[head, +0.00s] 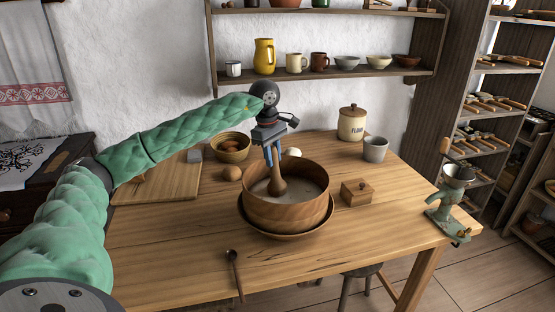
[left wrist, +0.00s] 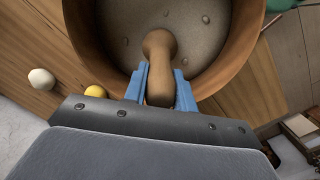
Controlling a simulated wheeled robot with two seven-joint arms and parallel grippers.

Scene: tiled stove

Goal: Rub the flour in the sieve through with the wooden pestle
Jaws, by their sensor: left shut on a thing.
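The sieve (head: 286,212) is a round, wooden-walled vessel standing in a wide wooden bowl (head: 284,236) on the table. Pale flour (left wrist: 208,30) with a few small lumps covers its floor. My left gripper (head: 272,158) is over the sieve, its blue fingers shut on the wooden pestle (head: 277,186). The pestle points down inside the sieve, and its thick end is at the flour; I cannot tell how firmly it touches. In the left wrist view the pestle (left wrist: 160,75) stands between the two fingers. My right gripper is not in view.
A wooden spoon (head: 234,270) lies in front of the bowl. A small wooden box (head: 356,192), a grey cup (head: 375,149) and a flour jar (head: 352,123) stand to the right.

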